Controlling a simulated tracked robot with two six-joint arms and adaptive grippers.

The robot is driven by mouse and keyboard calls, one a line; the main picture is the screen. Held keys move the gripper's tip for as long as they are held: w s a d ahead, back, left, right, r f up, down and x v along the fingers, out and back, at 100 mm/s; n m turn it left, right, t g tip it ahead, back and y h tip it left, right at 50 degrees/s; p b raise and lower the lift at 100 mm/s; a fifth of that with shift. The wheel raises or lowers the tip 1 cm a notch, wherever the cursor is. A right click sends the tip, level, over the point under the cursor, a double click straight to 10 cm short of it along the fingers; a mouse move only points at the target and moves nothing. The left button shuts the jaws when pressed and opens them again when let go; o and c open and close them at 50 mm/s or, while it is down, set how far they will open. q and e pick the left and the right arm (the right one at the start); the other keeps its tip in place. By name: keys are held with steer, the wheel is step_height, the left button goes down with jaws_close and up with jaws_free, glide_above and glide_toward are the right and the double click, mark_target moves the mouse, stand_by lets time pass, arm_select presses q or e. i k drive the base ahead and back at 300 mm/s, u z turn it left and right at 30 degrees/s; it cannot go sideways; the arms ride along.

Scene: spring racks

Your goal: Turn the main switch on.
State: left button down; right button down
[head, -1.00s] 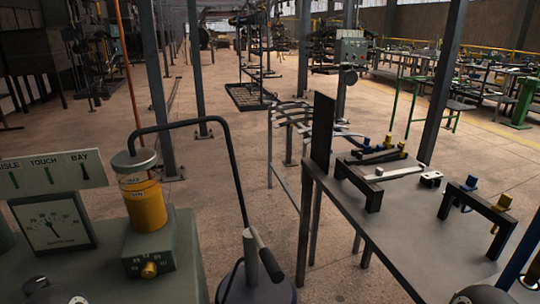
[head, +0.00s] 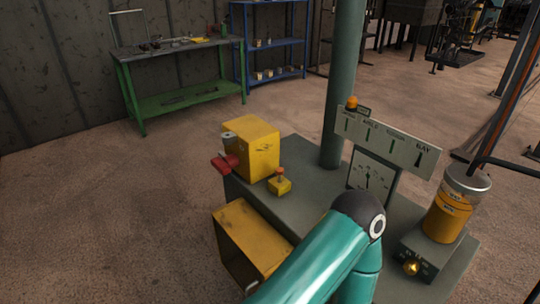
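A yellow box (head: 251,148) stands at the back left corner of a grey console (head: 312,172). A red handle (head: 226,163) sticks out from its left side and points left and slightly down. It looks like the main switch, but I can read no label on it. A grey round part sits just above the handle. A small yellow block with an orange-red button (head: 280,182) is beside the box. My teal arm (head: 330,260) rises from the bottom over the console front, well right of the handle. Neither gripper shows.
A larger yellow cabinet (head: 245,245) sits low at the console's front left. A gauge (head: 372,180), a labelled sign plate (head: 392,142) and an amber jar (head: 449,214) stand to the right. A green pillar (head: 346,80) rises behind. Floor is clear left.

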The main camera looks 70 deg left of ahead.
mark_target(224, 165)
steer(key=z, duration=0.5)
steer(key=i, duration=0.15)
steer(key=u, duration=2.95)
steer(key=k, duration=0.6)
steer(key=u, duration=0.3)
steer(key=i, duration=0.6)
steer(key=z, duration=0.2)
